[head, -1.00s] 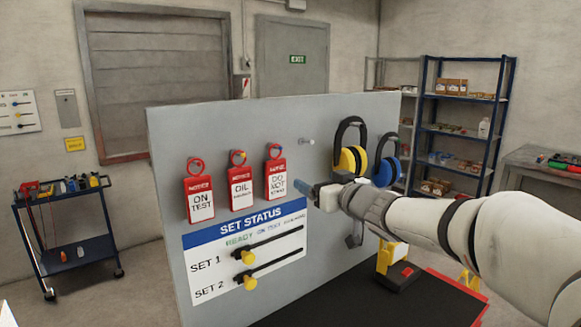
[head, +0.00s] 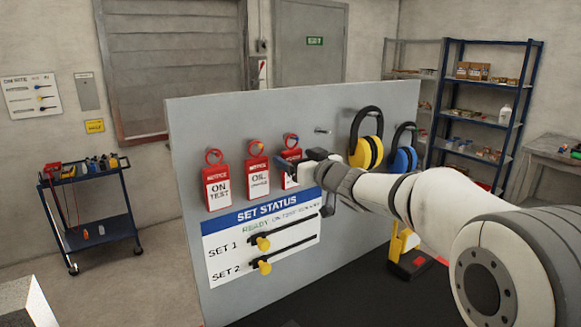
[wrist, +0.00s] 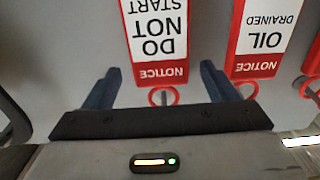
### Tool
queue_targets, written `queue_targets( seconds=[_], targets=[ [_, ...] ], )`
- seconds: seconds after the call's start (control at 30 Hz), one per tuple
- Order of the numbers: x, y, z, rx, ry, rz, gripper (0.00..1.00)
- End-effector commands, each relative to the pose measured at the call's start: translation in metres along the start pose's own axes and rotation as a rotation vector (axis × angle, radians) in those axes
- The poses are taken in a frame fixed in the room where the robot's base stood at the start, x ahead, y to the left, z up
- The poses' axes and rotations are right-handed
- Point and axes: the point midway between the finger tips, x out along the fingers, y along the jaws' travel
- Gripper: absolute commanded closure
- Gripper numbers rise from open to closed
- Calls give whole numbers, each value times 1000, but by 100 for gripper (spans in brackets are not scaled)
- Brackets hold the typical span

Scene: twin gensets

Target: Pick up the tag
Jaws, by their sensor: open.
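Three red-and-white notice tags hang on the grey upright board: the ON TEST tag (head: 217,190), the OIL DRAINED tag (head: 258,178) and the DO NOT START tag (wrist: 158,38). My gripper (head: 288,166) is in front of the DO NOT START tag and hides much of it in the head view. In the wrist view my gripper (wrist: 160,82) is open, with its blue fingers to either side of the lower end of that tag as pictured. The tag's red ring (wrist: 163,97) shows between the fingers. Contact cannot be told.
The board (head: 190,130) also holds yellow ear defenders (head: 366,150), blue ear defenders (head: 403,158), an empty peg (head: 322,131) and a SET STATUS panel (head: 225,248) with yellow-knobbed sliders. The OIL DRAINED tag hangs close beside one finger.

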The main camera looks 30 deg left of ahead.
Motion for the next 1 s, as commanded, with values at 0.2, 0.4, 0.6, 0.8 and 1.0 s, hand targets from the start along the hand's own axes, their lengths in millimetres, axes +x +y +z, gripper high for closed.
queue_targets(
  seconds=[0.2, 0.4, 0.6, 0.8, 1.0],
  targets=[
    [0, 0, 0, 0, -1, 0, 32],
    [0, 0, 0, 0, -1, -1, 49],
    [0, -1, 0, 0, -1, -1, 65],
    [0, -1, 0, 0, 0, -1, 68],
    [0, -1, -6, -2, 1, -2, 68]
  ],
)
